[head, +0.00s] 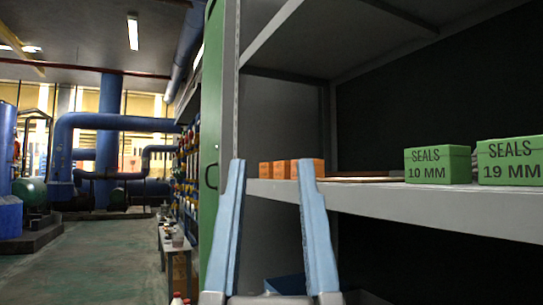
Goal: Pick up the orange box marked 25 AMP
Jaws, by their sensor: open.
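Several small orange boxes stand in a row on the cabinet shelf (440,204), toward its left end. The right one (308,168) is the largest in view, with another orange box (282,169) and a further one (265,169) to its left. Their markings are too small to read, so I cannot tell which is marked 25 AMP. My gripper (270,165) is open and empty, its two light blue fingers pointing up. In the picture the orange boxes show between and behind the fingertips; no contact is visible.
Two green boxes, SEALS 10 MM (437,165) and SEALS 19 MM (510,162), stand on the shelf at right. A flat item (360,178) lies between them and the orange boxes. The green cabinet door (214,150) stands at left. Open floor (100,260) lies beyond it.

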